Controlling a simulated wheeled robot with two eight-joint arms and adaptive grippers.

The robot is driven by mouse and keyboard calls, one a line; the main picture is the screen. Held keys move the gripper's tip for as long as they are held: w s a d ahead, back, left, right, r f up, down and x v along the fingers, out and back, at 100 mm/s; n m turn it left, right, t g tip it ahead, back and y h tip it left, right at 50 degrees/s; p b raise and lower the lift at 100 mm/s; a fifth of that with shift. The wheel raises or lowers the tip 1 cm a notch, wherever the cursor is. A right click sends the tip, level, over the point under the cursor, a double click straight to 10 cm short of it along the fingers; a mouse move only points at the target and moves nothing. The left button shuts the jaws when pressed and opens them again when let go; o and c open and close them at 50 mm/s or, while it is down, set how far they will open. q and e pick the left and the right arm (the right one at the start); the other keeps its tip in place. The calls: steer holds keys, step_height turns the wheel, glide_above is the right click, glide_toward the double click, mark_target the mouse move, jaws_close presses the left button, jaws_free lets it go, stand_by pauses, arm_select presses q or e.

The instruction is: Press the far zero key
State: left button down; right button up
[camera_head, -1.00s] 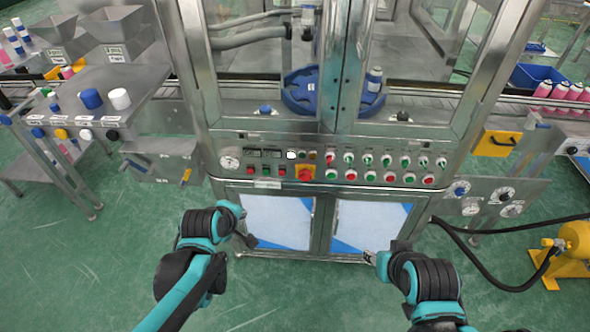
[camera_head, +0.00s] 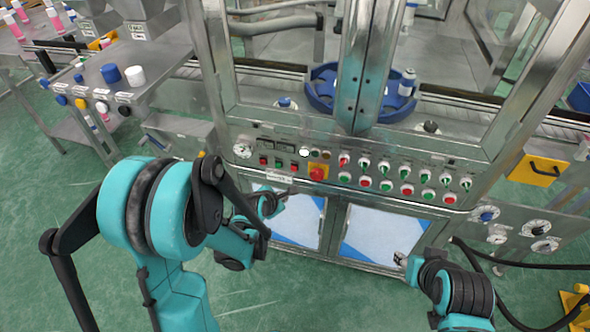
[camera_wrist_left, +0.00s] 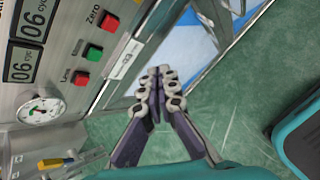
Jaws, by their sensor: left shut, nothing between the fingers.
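The zero key (camera_wrist_left: 109,22) is a red square button beside the printed word "Zero" in the left wrist view. It ends a row with a green key (camera_wrist_left: 94,52) and another red key (camera_wrist_left: 81,78), by two counter displays. In the head view this row of small keys (camera_head: 279,164) sits on the machine's front panel. My left gripper (camera_wrist_left: 160,72) is shut and empty, its tips apart from the zero key, to its lower right in the wrist view. In the head view the left gripper (camera_head: 284,194) is below the panel. My right gripper (camera_head: 399,259) is before the lower doors; its fingers are too small to judge.
A red emergency button on yellow (camera_head: 317,173) sits right of the keys, with rows of red and green buttons beyond. A gauge (camera_head: 243,151) is at the panel's left end. A metal table (camera_head: 110,100) with blue and white caps stands left.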

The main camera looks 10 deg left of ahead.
mark_target(294, 169)
arm_select(q)
steer(key=w, duration=0.8)
steer(key=shift+w+d, duration=0.2)
steer(key=shift+w, duration=0.2)
stand_by(1.2)
steer(key=shift+w, duration=0.45)
steer(key=shift+w, duration=0.4)
stand_by(0.5)
steer(key=shift+s, duration=0.85)
